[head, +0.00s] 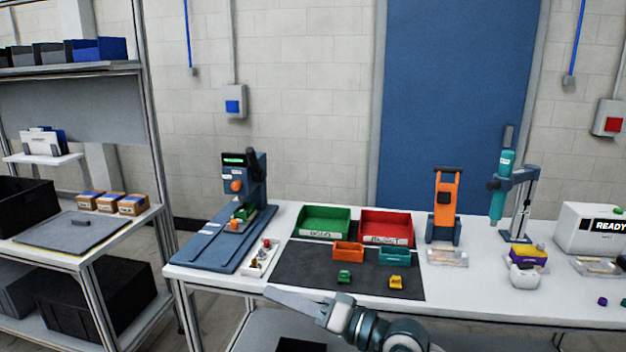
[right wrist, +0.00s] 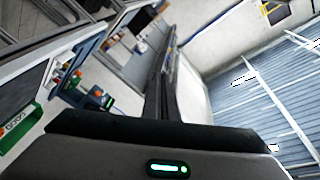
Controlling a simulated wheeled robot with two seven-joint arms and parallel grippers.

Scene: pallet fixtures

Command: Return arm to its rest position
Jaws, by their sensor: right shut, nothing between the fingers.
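My right arm comes in at the bottom centre of the head view, in front of the table's near edge. Its gripper (head: 270,292) points left, close to that edge in the picture, and holds nothing. The right wrist view shows its dark fingers (right wrist: 163,85) together, with the room tilted behind them. My left gripper is in neither view.
The white table (head: 500,304) carries a blue press fixture (head: 212,240), a green bin (head: 322,222), a red bin (head: 386,226), a dark mat (head: 310,272) with small parts, and an orange tool (head: 445,205). A shelving rack (head: 150,120) stands left.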

